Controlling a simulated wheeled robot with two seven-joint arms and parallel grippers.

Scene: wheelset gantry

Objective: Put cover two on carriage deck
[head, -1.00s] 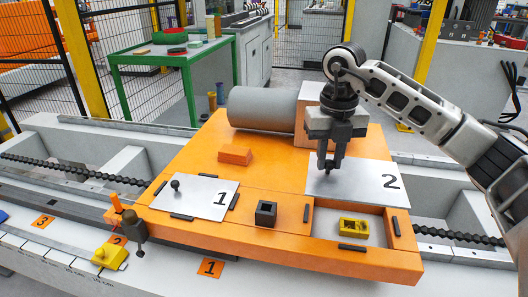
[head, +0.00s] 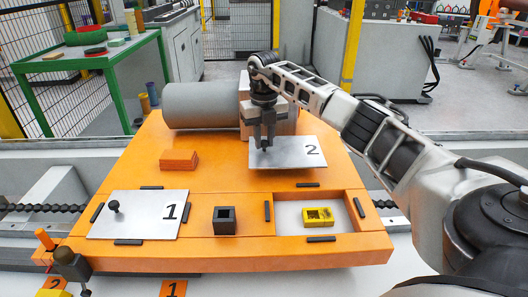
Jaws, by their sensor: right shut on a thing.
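Cover two (head: 290,157) is a pale metal plate marked "2". It is over the orange carriage deck (head: 215,180), behind the open pocket (head: 290,215) at the right, with a dark shadow along its front edge. Whether it touches the deck is hard to tell. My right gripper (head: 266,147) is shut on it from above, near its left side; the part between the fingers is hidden. Cover one (head: 140,215), marked "1" with a black knob, lies on the deck's front left. My left gripper is not in view.
A yellow block (head: 318,216) sits inside the open pocket. A black square socket (head: 224,219) stands left of it. An orange block (head: 179,160) and a grey cylinder (head: 199,105) are farther back. Black strips edge the cover places. A green table (head: 90,62) stands back left.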

